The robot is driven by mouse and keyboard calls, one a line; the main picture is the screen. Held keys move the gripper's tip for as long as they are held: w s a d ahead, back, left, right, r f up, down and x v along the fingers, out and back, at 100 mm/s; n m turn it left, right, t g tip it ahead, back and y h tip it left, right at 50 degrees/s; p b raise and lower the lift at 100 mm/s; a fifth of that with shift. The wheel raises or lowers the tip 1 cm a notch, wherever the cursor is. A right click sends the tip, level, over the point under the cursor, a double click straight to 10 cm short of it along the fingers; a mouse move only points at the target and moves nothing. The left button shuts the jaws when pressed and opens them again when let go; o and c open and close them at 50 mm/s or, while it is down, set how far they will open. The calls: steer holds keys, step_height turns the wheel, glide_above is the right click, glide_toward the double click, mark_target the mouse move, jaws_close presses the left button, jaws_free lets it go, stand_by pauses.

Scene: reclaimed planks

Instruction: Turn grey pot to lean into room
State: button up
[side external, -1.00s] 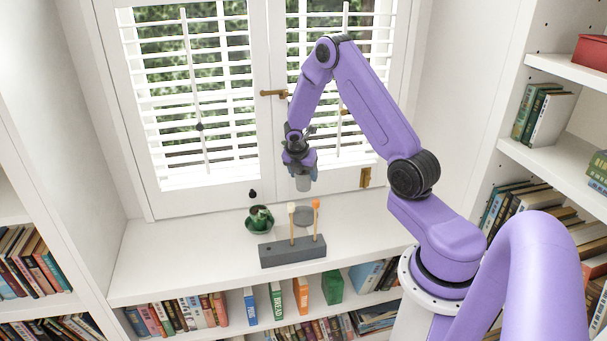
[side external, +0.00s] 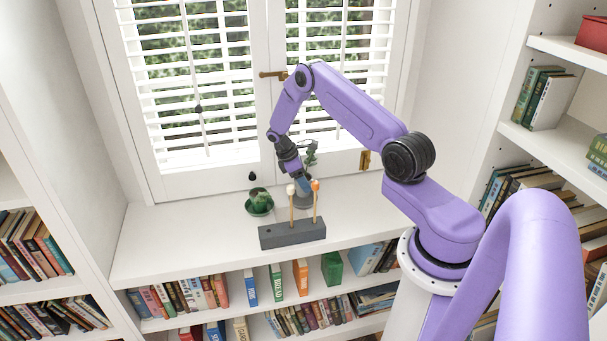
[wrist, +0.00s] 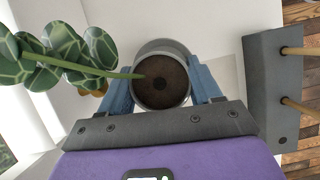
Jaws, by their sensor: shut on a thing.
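The grey pot (wrist: 181,47) is between the two blue fingers of my gripper (wrist: 162,88) in the wrist view, with dark soil inside. My gripper is shut on its sides. A single stem with patterned green leaves (wrist: 60,57) leans out to the left there, toward the window side. In the side view my gripper (side external: 303,184) is low over the sill, and the leaves (side external: 310,152) show behind it on the window side. The pot is mostly hidden there by fingers and sticks. A grey saucer (side external: 304,205) lies below; I cannot tell whether the pot touches it.
A grey block (side external: 292,235) with two upright sticks, tipped white (side external: 291,190) and orange (side external: 315,186), stands close in front. The shuttered window (side external: 200,100) is behind. The sill's left part is clear.

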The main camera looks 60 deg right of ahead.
steer(key=shift+f, duration=1.45)
steer(key=o, duration=1.3)
steer(key=shift+o, duration=0.2)
